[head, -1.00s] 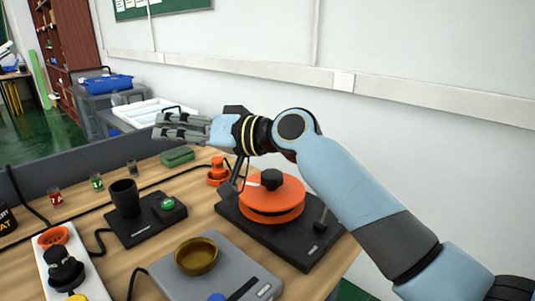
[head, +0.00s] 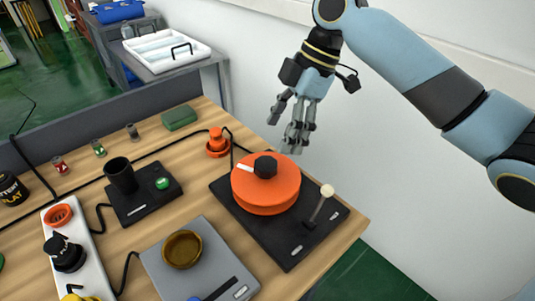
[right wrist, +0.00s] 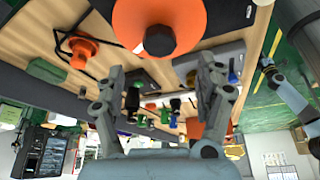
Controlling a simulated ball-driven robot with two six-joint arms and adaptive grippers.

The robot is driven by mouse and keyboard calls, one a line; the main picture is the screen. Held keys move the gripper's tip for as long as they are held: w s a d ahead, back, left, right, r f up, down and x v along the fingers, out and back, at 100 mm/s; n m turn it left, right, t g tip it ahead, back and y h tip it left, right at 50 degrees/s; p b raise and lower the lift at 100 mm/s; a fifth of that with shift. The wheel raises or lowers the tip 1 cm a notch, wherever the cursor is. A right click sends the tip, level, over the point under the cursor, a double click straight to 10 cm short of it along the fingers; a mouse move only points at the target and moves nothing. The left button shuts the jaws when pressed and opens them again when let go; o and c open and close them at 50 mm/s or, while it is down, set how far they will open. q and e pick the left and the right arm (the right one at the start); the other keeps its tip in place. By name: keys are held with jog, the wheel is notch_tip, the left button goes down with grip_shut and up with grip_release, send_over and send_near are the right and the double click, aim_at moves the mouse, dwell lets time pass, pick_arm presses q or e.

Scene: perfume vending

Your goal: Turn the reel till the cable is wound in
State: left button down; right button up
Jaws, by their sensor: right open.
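An orange reel (head: 266,190) with a black hexagonal knob (head: 265,167) on top and a white mark beside the knob sits on a black base (head: 291,245). A small lever with a pale round tip (head: 327,190) stands on the base's right side. An orange plug-like piece (head: 217,143) with a black cable stands behind the reel, to its left. My right gripper (head: 290,138) is open and empty, pointing down above and behind the reel. In the right wrist view the reel (right wrist: 185,22) and knob (right wrist: 160,40) lie at the top, beyond the open fingers (right wrist: 165,98).
A black cup (head: 121,175) on a dark base with a green button stands left of the reel. A grey scale (head: 210,250) with a brown bowl (head: 183,248) is in front. A green block (head: 180,117) lies behind.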

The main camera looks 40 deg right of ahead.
aim_at(267, 163)
jog(key=x, duration=0.8)
jog(key=shift+f, duration=0.15)
jog(key=shift+c, duration=0.3)
jog(key=shift+a, duration=0.1)
grip_shut()
